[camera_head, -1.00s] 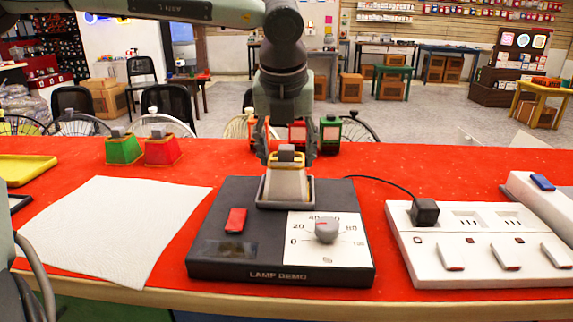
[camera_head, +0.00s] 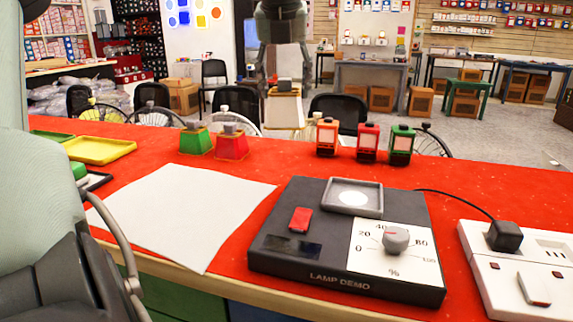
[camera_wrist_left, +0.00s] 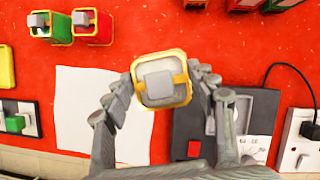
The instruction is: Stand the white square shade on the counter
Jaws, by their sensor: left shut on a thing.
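The white square shade (camera_head: 285,112) hangs in my left gripper (camera_head: 285,82), above the far part of the red counter (camera_head: 455,190). In the left wrist view the shade (camera_wrist_left: 161,80) shows its yellow rim and grey top knob between the two fingers of the left gripper (camera_wrist_left: 161,85), which is shut on it. The black lamp demo box (camera_head: 290,255) stands on the counter, its square socket (camera_head: 355,198) empty with a pale disc inside. My right gripper cannot be made out.
A green shade (camera_head: 196,142) and a red shade (camera_head: 231,147) stand left of the held shade. Orange, red and green lanterns (camera_head: 367,142) stand right of it. A white sheet (camera_head: 185,210) lies bare. A power strip (camera_head: 520,275) is at right.

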